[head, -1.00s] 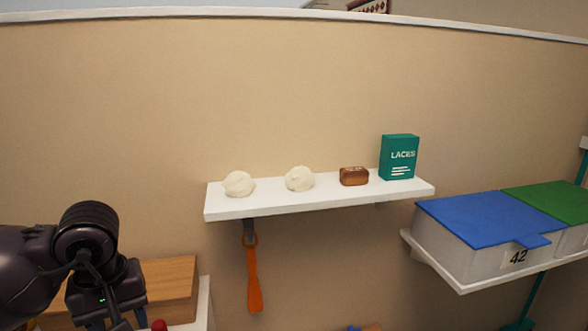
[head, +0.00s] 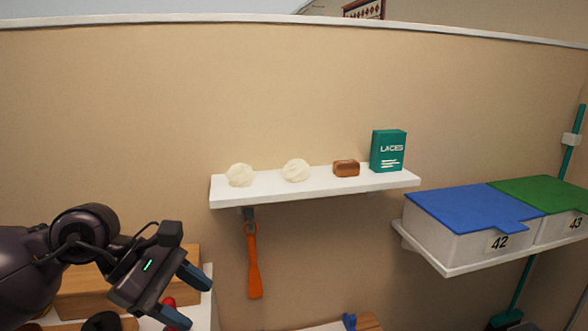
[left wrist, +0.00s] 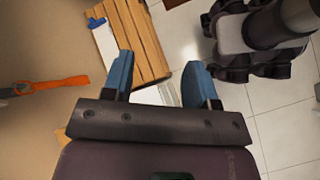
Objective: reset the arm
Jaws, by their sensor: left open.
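My left gripper (head: 184,297) is at the lower left of the head view, in front of a wooden box on a low white shelf. Its two blue fingers are apart and point to the lower right. In the left wrist view the same gripper (left wrist: 158,80) is open, with nothing between its fingers. My right gripper does not clearly show in the head view.
A white wall shelf (head: 320,187) holds two cream balls, a brown block and a green LACES box (head: 388,151). An orange shoehorn (head: 254,265) hangs below it. Lidded bins (head: 455,235) stand on a shelf at right. A slatted wooden piece (left wrist: 135,40) is below.

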